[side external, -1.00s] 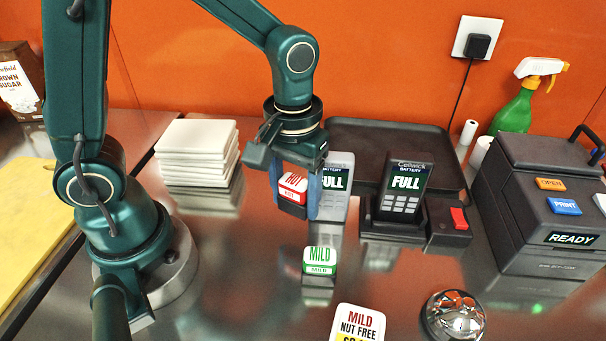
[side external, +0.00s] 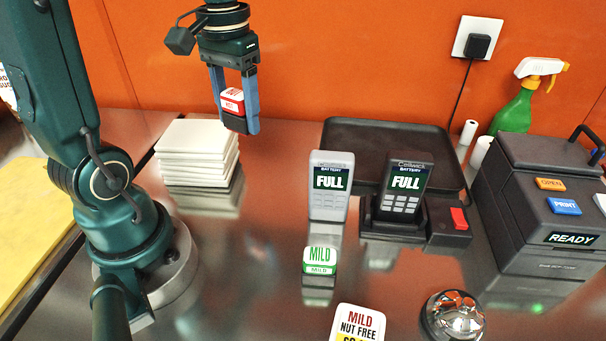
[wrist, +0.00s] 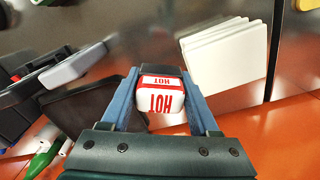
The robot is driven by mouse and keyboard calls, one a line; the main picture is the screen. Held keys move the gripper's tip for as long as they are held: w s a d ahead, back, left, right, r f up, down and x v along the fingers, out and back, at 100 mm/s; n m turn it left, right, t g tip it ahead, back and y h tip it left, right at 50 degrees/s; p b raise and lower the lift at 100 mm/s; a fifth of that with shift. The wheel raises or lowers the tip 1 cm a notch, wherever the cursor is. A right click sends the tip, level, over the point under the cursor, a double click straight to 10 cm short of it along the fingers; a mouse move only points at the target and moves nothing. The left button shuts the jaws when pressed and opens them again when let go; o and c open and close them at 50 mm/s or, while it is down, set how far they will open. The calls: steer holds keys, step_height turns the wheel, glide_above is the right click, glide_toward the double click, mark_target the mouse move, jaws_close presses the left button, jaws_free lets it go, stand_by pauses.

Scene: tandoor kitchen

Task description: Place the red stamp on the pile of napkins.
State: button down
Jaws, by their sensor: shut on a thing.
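The red stamp (side external: 232,101), with a white top marked HOT, is held between the two blue fingers of my gripper (side external: 236,118). The pile of napkins (side external: 197,160) is a neat white stack on the steel counter, near the back wall. In the wrist view the napkins (wrist: 226,56) appear beyond the stamp, to the right.
A green MILD stamp (side external: 320,261) stands mid-counter. A printer (side external: 545,215) is at right, a metal bell (side external: 455,316) in front.

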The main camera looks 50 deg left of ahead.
mark_target(195, 132)
steer(key=s+a+r+n, duration=0.2)
steer(key=a, duration=0.3)
steer(key=s+a+r+n, duration=0.2)
steer(key=a, duration=0.4)
steer(key=shift+n, duration=0.4)
steer(key=shift+s+a+f, duration=0.1)
steer(key=shift+s+f, duration=0.1)
steer(key=shift+f, duration=1.9)
steer(key=shift+s+a+f, duration=0.1)
steer(key=shift+s+f, duration=0.05)
steer(key=shift+f, duration=1.95)
steer(key=shift+f, duration=0.15)
steer(key=shift+c, duration=0.7)
jaws_free()
